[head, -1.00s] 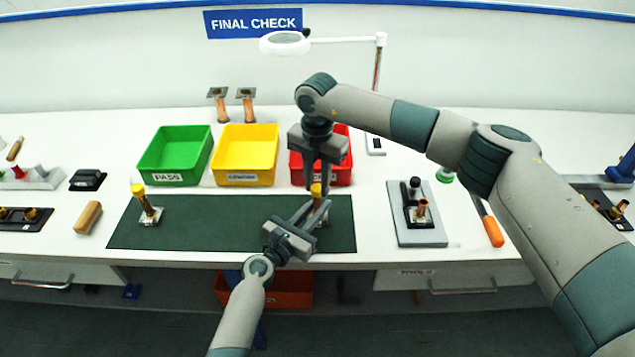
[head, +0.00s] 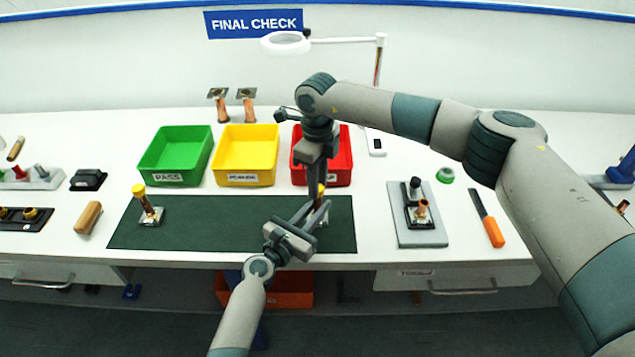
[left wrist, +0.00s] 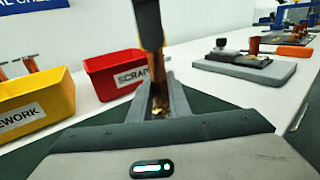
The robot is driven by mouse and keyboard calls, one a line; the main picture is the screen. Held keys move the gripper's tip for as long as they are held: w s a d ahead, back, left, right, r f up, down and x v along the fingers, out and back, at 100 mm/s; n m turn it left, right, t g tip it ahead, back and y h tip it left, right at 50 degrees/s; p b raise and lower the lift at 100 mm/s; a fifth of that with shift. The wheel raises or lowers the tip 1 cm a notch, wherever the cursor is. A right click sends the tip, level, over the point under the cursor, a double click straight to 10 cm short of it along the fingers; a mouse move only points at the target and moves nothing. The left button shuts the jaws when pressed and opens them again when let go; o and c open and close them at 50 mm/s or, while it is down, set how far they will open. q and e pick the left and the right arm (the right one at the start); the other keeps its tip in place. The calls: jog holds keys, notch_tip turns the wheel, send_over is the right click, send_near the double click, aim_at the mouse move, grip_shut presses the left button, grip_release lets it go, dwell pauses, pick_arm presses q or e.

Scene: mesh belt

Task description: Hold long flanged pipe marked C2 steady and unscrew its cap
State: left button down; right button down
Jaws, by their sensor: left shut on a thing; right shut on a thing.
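A copper pipe with a yellow cap (head: 321,189) stands at the right end of the dark green mat, mostly hidden by my grippers. In the left wrist view its copper body (left wrist: 157,78) shows below the yellow cap (left wrist: 151,40). My left gripper (head: 321,209) is shut on the pipe body from the front left. My right gripper (head: 320,184) comes down from above and is shut on the cap. No C2 marking is readable. A second yellow-capped pipe (head: 147,207) stands tilted in the picture at the mat's left end.
Green (head: 144,172), yellow (head: 219,172) and red (head: 345,172) bins stand behind the mat (head: 230,228). A grey plate with a fixture (head: 420,238) and an orange-handled tool (head: 493,232) lie to the right. The mat's middle is clear.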

jog(key=n, duration=0.6)
jog(key=shift+d, duration=0.1)
jog(key=n, duration=0.5)
jog(key=shift+n, duration=0.4)
jog(key=n, duration=0.6)
jog(key=shift+r, duration=0.1)
jog(key=n, duration=0.5)
jog(key=shift+n, duration=0.4)
jog(key=shift+r, duration=0.25)
jog(key=shift+r, duration=0.75)
jog(key=shift+r, duration=0.15)
